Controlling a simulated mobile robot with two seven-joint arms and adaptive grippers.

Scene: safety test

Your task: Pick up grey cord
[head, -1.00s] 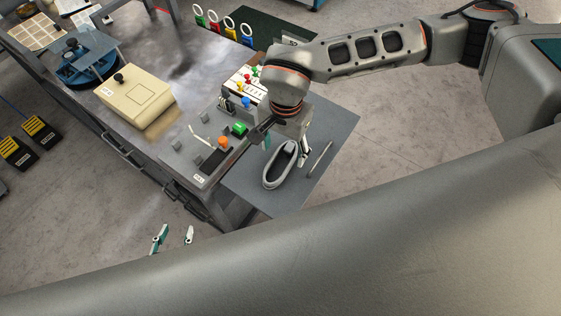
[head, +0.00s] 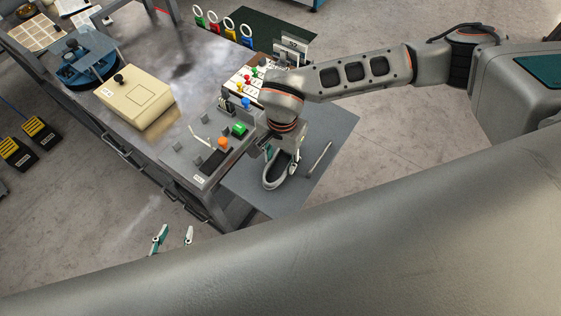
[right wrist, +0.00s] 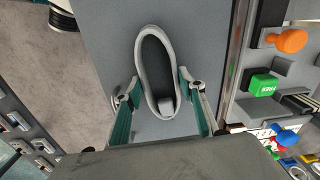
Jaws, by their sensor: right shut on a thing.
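The gripper partly hides the loop in the head view. My left gripper (head: 173,238) is open and empty, low over the floor before the bench.
A thin grey rod (head: 320,160) lies right of the loop. Left of it stands a panel with a green button (head: 239,130), an orange knob (head: 223,143) and a blue knob (head: 246,103). A beige box (head: 135,100) sits on the bench. The mat's right side is mostly clear.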

